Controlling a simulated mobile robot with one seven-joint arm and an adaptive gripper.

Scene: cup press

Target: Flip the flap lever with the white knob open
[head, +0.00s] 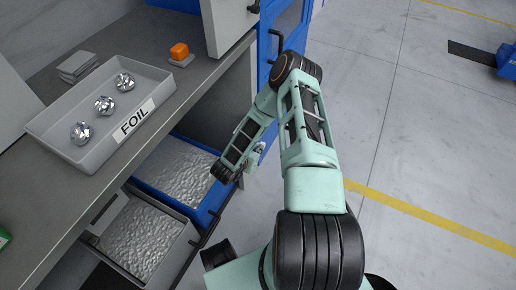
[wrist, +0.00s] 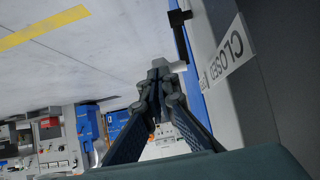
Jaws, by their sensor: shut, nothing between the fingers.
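In the wrist view my gripper (wrist: 156,72) is shut and empty, its fingertips together in the middle of the picture. A short white cylinder, which looks like the white knob (wrist: 179,66), sits just right of the fingertips. I cannot tell whether they touch. A panel with a CLOSED label (wrist: 229,52) stands to the right. In the head view my forearm reaches down beside the blue frame, and the knob cannot be made out there.
A grey tray labelled FOIL (head: 152,118) with several foil balls stands on the counter (head: 40,205). Below are a blue bin (head: 205,217) and a grey bin (head: 185,238) of foil-like material.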

